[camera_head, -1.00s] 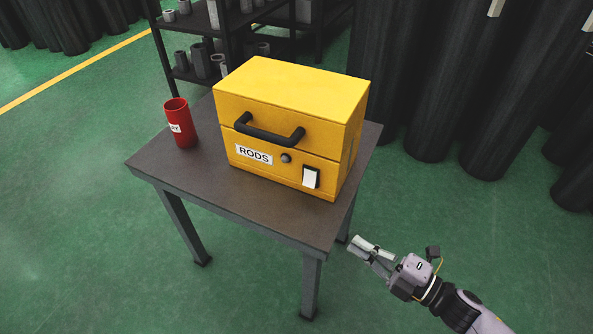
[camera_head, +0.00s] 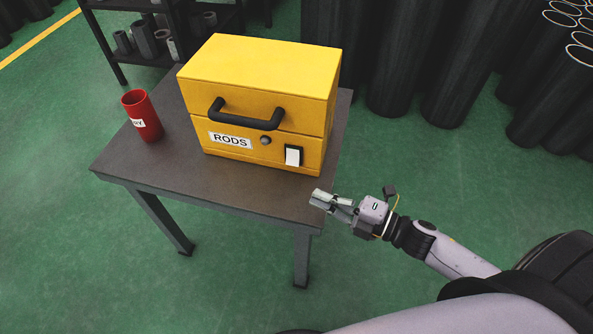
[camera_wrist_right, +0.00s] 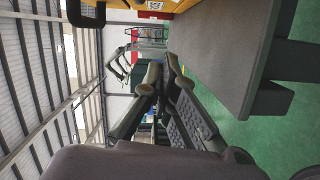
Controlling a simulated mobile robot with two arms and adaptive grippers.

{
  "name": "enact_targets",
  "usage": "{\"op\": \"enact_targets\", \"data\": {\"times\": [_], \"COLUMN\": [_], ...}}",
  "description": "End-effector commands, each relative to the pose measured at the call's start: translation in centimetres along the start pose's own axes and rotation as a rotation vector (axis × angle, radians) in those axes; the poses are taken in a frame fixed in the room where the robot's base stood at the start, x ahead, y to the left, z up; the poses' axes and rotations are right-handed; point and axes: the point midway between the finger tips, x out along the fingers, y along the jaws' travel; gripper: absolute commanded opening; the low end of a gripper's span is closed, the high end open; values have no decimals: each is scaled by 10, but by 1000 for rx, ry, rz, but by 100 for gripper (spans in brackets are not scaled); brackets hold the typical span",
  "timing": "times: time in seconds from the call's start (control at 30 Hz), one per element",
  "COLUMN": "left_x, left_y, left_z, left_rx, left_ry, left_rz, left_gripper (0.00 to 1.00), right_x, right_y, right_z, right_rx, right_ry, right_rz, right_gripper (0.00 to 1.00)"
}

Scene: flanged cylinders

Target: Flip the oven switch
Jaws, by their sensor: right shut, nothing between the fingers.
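A yellow oven (camera_head: 255,90) labelled RODS stands on a dark table. Its white rocker switch (camera_head: 293,156) sits in a black frame at the lower right of the front face, beside a round grey knob (camera_head: 265,140). A black handle (camera_head: 246,114) crosses the front above. My right gripper (camera_head: 317,199) is shut and empty, near the table's front right corner, below and right of the switch and apart from it. In the right wrist view its fingers (camera_wrist_right: 160,78) show, with part of the yellow oven (camera_wrist_right: 91,12) at the top edge. My left gripper is not in view.
The table (camera_head: 200,188) has clear room in front of the oven. A red cylinder (camera_head: 142,116) stands left of the oven. A shelf with grey tubes (camera_head: 143,38) and tall black cylinders (camera_head: 405,60) stand behind.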

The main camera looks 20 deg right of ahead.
Motion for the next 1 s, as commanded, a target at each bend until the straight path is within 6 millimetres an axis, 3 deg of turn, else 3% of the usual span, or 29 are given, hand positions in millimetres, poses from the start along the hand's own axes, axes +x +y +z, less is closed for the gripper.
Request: {"op": "enact_targets", "data": {"times": [0.43,0.5,0.7,1.0], "left_x": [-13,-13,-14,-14], "left_y": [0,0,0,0], "left_z": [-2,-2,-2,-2], "left_rx": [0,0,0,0], "left_ry": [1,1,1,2], "left_rz": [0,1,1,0], "left_gripper": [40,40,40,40], "right_x": [84,84,88,89], "right_y": [3,1,1,0], "right_z": [0,15,34,39], "right_rx": [-1,-2,0,1], "right_ry": [1,-3,0,0], "right_rz": [4,-1,1,0], "right_gripper": [0,0,0,0]}}
